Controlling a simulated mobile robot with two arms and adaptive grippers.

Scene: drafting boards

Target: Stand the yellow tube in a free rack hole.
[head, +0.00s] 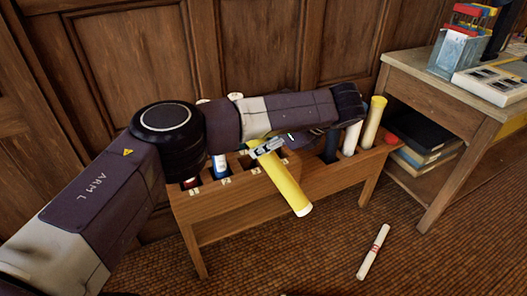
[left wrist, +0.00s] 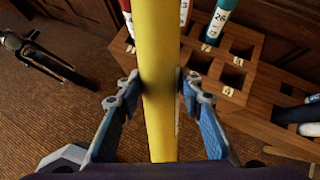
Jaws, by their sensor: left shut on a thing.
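The yellow tube (head: 287,187) is held tilted in my left gripper (head: 265,147), its pale lower end hanging in front of the rack's front face. In the left wrist view the tube (left wrist: 158,120) runs between the two fingers of the gripper (left wrist: 160,88), which press on its sides. The wooden rack (head: 235,203) stands behind the tube, with square numbered holes. It also shows in the left wrist view (left wrist: 262,100), where several holes near the fingers look empty. My left forearm hides part of the rack in the head view. I do not make out my right gripper.
Other tubes stand in the rack: a white one (head: 352,138), a cream one (head: 374,120) and a blue-and-white one (head: 220,165). A white tube with red marks (head: 373,252) lies on the carpet. A wooden desk (head: 425,95) stands right; a panelled wall is behind.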

